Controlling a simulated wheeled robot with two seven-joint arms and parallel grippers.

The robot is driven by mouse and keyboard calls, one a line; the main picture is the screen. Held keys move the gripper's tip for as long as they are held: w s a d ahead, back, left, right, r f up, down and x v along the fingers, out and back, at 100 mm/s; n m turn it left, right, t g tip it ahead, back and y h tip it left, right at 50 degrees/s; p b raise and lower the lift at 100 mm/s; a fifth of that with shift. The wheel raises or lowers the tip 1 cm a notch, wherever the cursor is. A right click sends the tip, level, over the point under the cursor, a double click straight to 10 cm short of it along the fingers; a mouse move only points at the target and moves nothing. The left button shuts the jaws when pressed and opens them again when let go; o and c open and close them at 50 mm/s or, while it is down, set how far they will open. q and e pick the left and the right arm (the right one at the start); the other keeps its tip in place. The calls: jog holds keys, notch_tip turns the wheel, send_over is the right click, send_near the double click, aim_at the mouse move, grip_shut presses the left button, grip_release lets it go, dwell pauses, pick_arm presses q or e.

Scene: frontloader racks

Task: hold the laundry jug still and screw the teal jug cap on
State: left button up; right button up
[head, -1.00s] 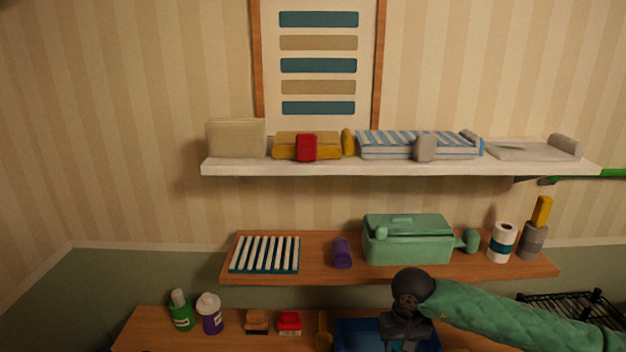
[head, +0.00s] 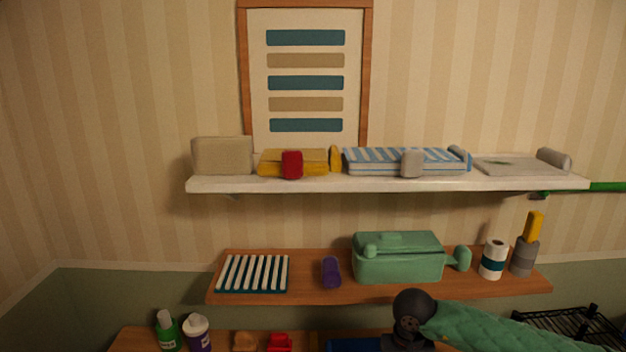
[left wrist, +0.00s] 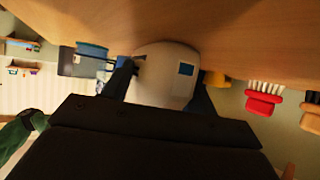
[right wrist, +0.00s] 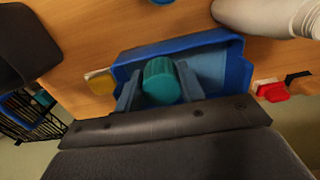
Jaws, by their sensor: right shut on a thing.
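The white laundry jug (left wrist: 165,72) stands between the two spread fingers of my left gripper (left wrist: 160,90) in the left wrist view; I cannot make out contact. Part of the jug also shows at the top right of the right wrist view (right wrist: 262,14). My right gripper (right wrist: 158,92) is shut on the teal jug cap (right wrist: 162,80), held in front of a blue bin and apart from the jug. The jug's mouth is not clearly seen. The head view shows my right arm at the lower right, but neither the jug nor the cap.
The blue bin (right wrist: 222,42) lies behind the cap on the wooden surface. A red brush (right wrist: 272,91) is to its right. In the head view, a green bottle (head: 167,333) and a purple-and-white bottle (head: 198,335) stand at lower left. Above are a wooden shelf (head: 310,292) and white shelf (head: 330,184).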

dwell(0.5)
jog(key=shift+w+r, duration=0.2)
jog(key=shift+r, duration=0.05)
jog(key=w+a+r+n, duration=0.2)
jog(key=w+a+r, duration=0.1)
jog(key=a+r, duration=0.6)
jog(key=shift+n, duration=0.9)
jog(key=s+a, duration=0.2)
jog(key=s+a+f, duration=0.1)
jog(key=a, duration=0.1)
jog(key=s+a, duration=0.2)
jog(key=a, duration=0.1)
jog(key=shift+s+a+f, duration=0.1)
jog(key=shift+s+f, duration=0.2)
jog(key=shift+s, duration=0.2)
